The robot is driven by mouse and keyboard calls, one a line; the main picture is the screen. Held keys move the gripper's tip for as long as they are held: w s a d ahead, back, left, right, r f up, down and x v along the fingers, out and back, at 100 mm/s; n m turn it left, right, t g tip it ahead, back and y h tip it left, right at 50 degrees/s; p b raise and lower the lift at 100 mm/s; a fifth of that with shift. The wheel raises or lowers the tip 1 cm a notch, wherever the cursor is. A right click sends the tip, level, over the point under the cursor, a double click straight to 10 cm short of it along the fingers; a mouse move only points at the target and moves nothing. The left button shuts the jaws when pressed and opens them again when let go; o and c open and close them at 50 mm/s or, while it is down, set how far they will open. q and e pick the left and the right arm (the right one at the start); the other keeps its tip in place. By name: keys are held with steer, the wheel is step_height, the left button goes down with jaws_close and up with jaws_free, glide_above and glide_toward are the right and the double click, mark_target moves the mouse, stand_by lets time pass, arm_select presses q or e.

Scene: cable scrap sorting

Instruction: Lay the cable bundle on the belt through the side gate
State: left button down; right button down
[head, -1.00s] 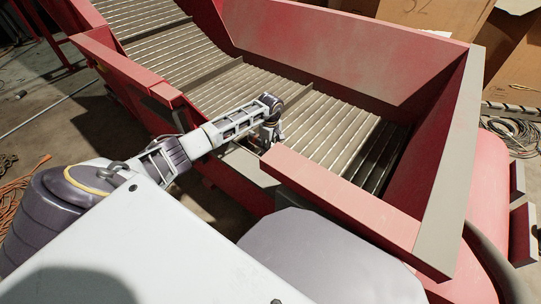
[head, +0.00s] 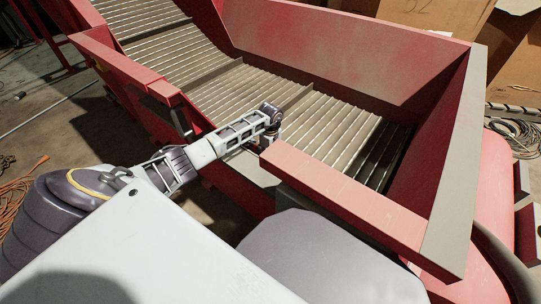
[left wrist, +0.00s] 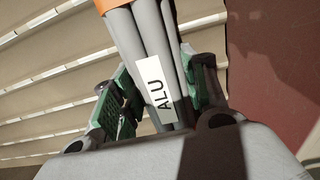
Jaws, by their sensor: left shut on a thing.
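The cable bundle (left wrist: 147,35) fills the middle of the left wrist view: thick grey cables with a white "ALU" label and an orange band at the top edge. My left gripper (left wrist: 162,85) is shut on it, with a green-padded finger on each side. In the head view my left gripper (head: 271,122) reaches through the side gate (head: 250,168), a gap in the near red wall, to above the belt's near edge. I cannot make out the bundle there. The ribbed belt (head: 330,122) shows bare; its slats also show behind the bundle in the left wrist view (left wrist: 45,60). My right gripper is out of view.
The red near wall (head: 340,195) continues right of the gate, close to my gripper. Another red wall section (head: 130,75) stands left of it. The high far wall (head: 330,55) bounds the belt. Dark crossbars (head: 298,98) cross the belt.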

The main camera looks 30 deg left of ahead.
arm_select(q)
steer(key=shift+w, duration=0.1)
steer(key=c, duration=0.8)
jaws_free()
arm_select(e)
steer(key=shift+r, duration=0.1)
arm_select(q)
step_height(320, 180, up, 11)
steer(key=p, duration=0.4)
steer(key=shift+r, duration=0.55)
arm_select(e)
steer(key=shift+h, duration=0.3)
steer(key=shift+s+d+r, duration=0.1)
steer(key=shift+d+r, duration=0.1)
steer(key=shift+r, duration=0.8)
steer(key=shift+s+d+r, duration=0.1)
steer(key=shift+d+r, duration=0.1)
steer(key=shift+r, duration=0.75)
